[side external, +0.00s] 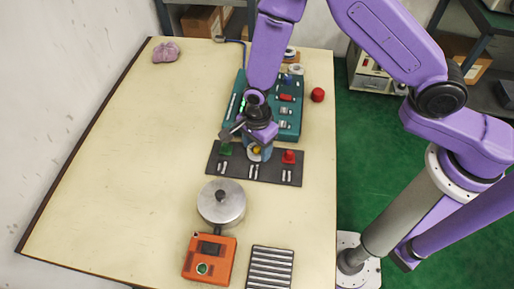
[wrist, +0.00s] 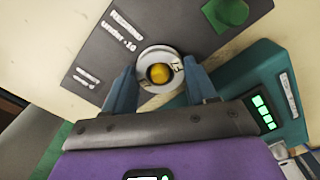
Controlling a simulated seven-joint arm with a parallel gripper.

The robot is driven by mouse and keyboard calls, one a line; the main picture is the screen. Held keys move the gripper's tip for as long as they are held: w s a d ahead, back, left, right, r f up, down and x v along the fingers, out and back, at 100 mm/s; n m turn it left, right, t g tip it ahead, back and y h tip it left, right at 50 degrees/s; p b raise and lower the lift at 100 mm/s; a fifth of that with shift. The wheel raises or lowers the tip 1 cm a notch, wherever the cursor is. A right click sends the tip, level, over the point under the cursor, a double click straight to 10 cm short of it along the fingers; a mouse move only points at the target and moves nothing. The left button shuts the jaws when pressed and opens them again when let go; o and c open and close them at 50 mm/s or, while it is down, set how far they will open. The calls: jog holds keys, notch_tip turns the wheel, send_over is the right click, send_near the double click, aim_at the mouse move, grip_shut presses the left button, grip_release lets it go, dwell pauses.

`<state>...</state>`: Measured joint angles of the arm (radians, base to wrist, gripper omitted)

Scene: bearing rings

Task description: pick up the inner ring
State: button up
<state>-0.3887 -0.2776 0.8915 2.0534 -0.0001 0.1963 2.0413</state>
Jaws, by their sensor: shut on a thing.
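A pale metal ring (wrist: 143,61), which I take to be the inner ring, sits between my gripper's two blue fingers in the wrist view. It surrounds a round yellow piece (wrist: 160,73). My gripper (wrist: 158,71) is shut on the ring, one finger on each side. In the side view my gripper (side external: 256,149) is low over the middle of a dark board (side external: 232,168), and the yellow piece (side external: 257,150) shows there. The fingers partly hide the ring, and I cannot tell whether it touches the board.
On the board stand a green piece (side external: 226,149) and a red piece (side external: 289,157). A teal fixture (side external: 290,133) lies behind. A lidded metal pot (side external: 221,204), an orange device (side external: 209,260) and a ribbed tray (side external: 270,268) are in front. A red cylinder (side external: 317,95) stands right.

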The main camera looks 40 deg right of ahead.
jog(key=shift+r, duration=0.8)
jog(key=s+d+r, duration=0.7)
jog(key=s+r, duration=0.4)
jog(key=shift+s+d+r, duration=0.2)
jog(key=shift+s+d, duration=0.05)
jog(key=shift+d, duration=0.1)
